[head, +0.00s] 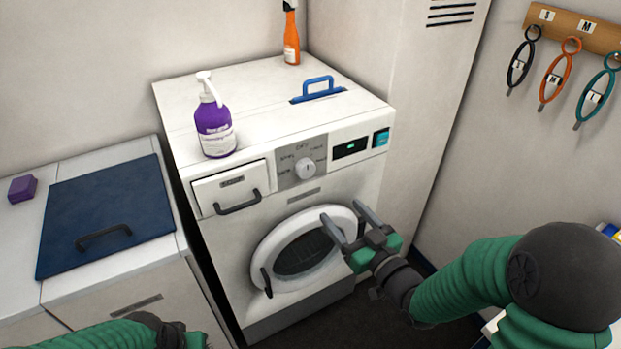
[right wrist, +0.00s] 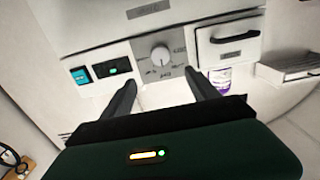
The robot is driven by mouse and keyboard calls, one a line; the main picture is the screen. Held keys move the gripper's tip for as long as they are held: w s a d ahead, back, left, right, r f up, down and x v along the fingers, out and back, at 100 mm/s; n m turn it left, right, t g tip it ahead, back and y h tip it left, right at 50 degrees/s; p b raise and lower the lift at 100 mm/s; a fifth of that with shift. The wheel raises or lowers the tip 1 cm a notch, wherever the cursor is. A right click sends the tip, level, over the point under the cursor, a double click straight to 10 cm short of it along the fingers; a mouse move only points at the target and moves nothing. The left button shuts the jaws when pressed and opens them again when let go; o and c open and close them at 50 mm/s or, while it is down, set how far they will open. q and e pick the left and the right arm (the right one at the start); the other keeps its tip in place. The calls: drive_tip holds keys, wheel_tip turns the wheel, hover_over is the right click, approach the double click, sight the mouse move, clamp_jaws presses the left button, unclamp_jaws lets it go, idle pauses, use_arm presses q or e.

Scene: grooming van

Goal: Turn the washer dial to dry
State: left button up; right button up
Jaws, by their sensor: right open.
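The washer dial (head: 306,168) is a round light knob on a grey plate on the white washer's (head: 230,262) front panel, with printed labels around it. The label above it appears to read DRY. In the right wrist view the dial (right wrist: 160,53) is ahead, beyond the fingertips. My right gripper (head: 345,219) is open and empty, in front of the washer door, below and right of the dial and apart from it. In the right wrist view its fingers (right wrist: 163,88) are spread. My left arm shows at the bottom left edge; its fingers are not seen.
A purple pump bottle (head: 213,124) and an orange spray bottle (head: 291,38) stand on the washer. A blue handle (head: 318,88) is on its top. The drawer (head: 235,190) is left of the dial, the display (head: 350,148) right. The round door (head: 303,250) is below.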

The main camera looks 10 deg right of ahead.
sight(307, 174)
drive_tip(key=x, duration=1.6)
drive_tip(key=shift+f, duration=0.1)
drive_tip(key=c, duration=1.4)
drive_tip(key=shift+o, duration=0.2)
drive_tip(key=shift+f+n+b, duration=0.2)
drive_tip(key=shift+n+b, duration=0.95)
drive_tip(key=shift+n, duration=0.05)
drive_tip(key=n+b, duration=1.2)
drive_tip(key=b, duration=0.1)
drive_tip(key=shift+f+b, duration=0.15)
drive_tip(key=shift+b, duration=0.2)
drive_tip(key=shift+n+b, duration=1.6)
drive_tip(key=shift+n, duration=0.2)
drive_tip(key=shift+a, duration=0.1)
